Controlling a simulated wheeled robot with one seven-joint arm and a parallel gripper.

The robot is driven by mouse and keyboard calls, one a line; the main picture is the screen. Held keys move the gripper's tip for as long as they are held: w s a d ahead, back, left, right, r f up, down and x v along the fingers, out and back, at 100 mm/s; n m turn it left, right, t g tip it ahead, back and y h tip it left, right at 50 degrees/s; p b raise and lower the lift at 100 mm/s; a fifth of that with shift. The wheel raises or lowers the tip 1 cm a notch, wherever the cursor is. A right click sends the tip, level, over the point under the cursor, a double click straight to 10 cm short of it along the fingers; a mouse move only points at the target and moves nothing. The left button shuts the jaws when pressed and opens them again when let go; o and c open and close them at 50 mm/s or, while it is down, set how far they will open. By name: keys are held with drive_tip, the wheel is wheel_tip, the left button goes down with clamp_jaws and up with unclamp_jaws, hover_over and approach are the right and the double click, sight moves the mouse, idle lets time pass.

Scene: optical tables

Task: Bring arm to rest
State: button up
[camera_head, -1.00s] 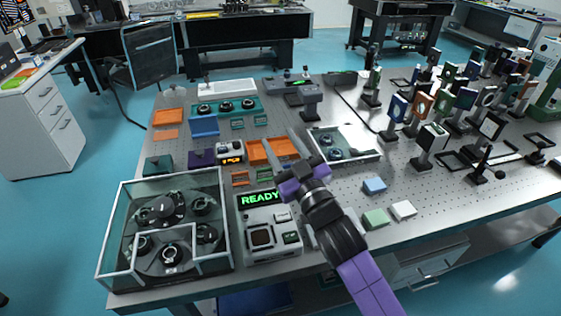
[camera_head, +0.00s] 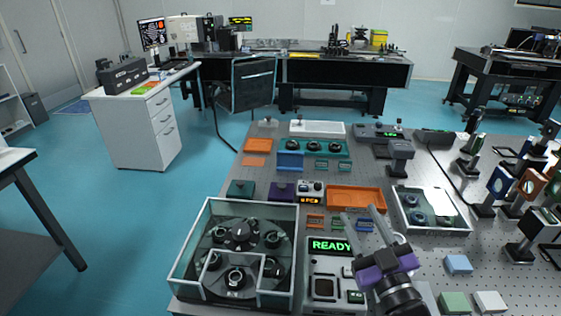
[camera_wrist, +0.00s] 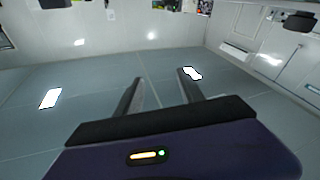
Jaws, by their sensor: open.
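My gripper (camera_head: 366,226) is open and empty, with two grey fingers on a purple body. In the head view it is raised over the front of the optical table (camera_head: 440,264), just right of the device with the green READY display (camera_head: 331,245). My forearm runs down out of the bottom of the picture. In the wrist view my gripper (camera_wrist: 160,88) shows both fingers spread apart with nothing between them, facing ceiling-like panels and walls. The fingers hide part of the small blocks behind them.
A glass-walled box (camera_head: 178,270) with round black mounts stands left of the READY device. An orange tray (camera_head: 355,196) and a clear tray (camera_head: 455,228) lie behind. Blue (camera_head: 458,264), green (camera_head: 453,302) and white (camera_head: 490,301) blocks sit at the right. Several upright optics crowd the right side.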

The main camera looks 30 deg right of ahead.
drive_tip(key=shift+r, duration=0.15)
drive_tip(key=s+a+f+g+y, duration=0.1)
drive_tip(key=s+a+f+y, duration=0.1)
drive_tip(key=s+a, duration=0.3)
drive_tip(key=s+a+f+g+y, duration=0.1)
drive_tip(key=s+a+f, duration=0.3)
drive_tip(key=s, duration=1)
drive_tip(key=s+a+f+g+y, duration=0.2)
drive_tip(key=s+a+f, duration=0.1)
drive_tip(key=s+a, duration=0.4)
drive_tip(key=shift+s+f+g+y, duration=0.15)
drive_tip(key=shift+s+g+y, duration=0.15)
drive_tip(key=shift+s, duration=0.9)
